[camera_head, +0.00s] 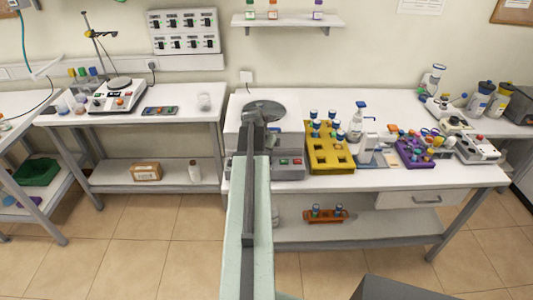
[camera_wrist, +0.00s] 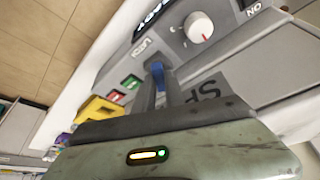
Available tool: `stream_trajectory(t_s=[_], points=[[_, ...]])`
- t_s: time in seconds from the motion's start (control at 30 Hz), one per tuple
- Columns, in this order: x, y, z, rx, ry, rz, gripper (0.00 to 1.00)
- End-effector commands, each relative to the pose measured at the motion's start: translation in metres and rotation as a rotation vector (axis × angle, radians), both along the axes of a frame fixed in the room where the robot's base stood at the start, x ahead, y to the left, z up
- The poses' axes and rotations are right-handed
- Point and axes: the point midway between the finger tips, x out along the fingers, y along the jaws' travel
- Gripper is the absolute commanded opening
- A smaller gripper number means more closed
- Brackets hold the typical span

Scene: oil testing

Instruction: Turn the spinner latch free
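The spinner (camera_head: 289,143) is a grey machine with a round dark lid, standing on the middle table behind my arm in the head view. In the wrist view its front panel (camera_wrist: 225,62) is tilted and close, with a white knob and green and red buttons. A small blue latch (camera_wrist: 158,74) sits on the panel beside a label. My gripper (camera_wrist: 160,82) is at the latch, with one dark finger on each side of the blue part. Whether the fingers press on it cannot be seen. In the head view my arm hides the gripper's tips and the latch.
A yellow rack (camera_head: 318,158) with blue-capped vials stands close to the right of the spinner. Beyond it are a spray bottle (camera_head: 356,124) and a purple rack (camera_head: 420,158). A left table (camera_head: 175,112) holds a hot plate (camera_head: 118,97). The floor in front is clear.

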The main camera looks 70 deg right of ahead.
Motion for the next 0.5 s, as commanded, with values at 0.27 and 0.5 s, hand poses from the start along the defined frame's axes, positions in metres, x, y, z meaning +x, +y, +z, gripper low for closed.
stream_trajectory(t_s=[0.27,0.5], points=[[0.0006,-0.003,0.0003,-0.003,-0.005,0.005,0.0],[-0.0008,-0.0012,0.0004,-0.004,-0.007,0.084,0.0]])
